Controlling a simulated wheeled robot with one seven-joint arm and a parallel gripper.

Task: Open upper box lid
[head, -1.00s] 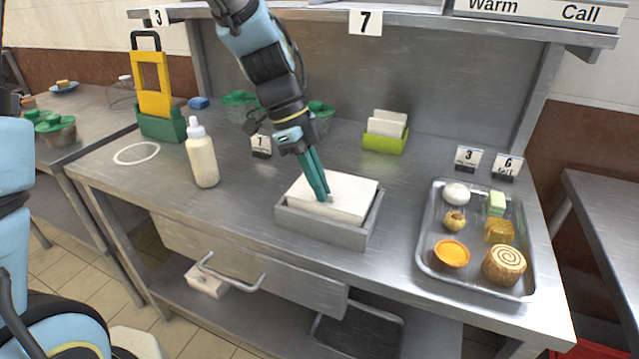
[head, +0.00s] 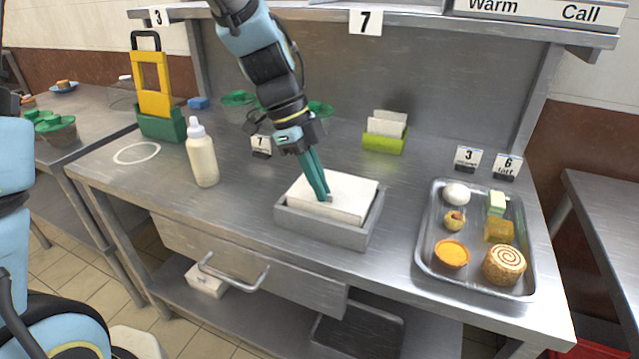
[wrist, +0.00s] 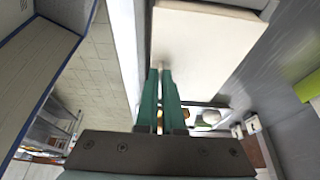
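A grey open-topped box (head: 318,229) stands near the front of the steel counter. Its white slab-like lid (head: 348,193) sits in the top, with its upper face above the box rim. The inside of the box is hidden by the lid.
A metal tray (head: 428,262) with several food pieces lies to the right. A white squeeze bottle (head: 202,160) stands to the left. A green holder (head: 383,143) with white cards is behind the box. A drawer with a handle (head: 232,276) is below the counter.

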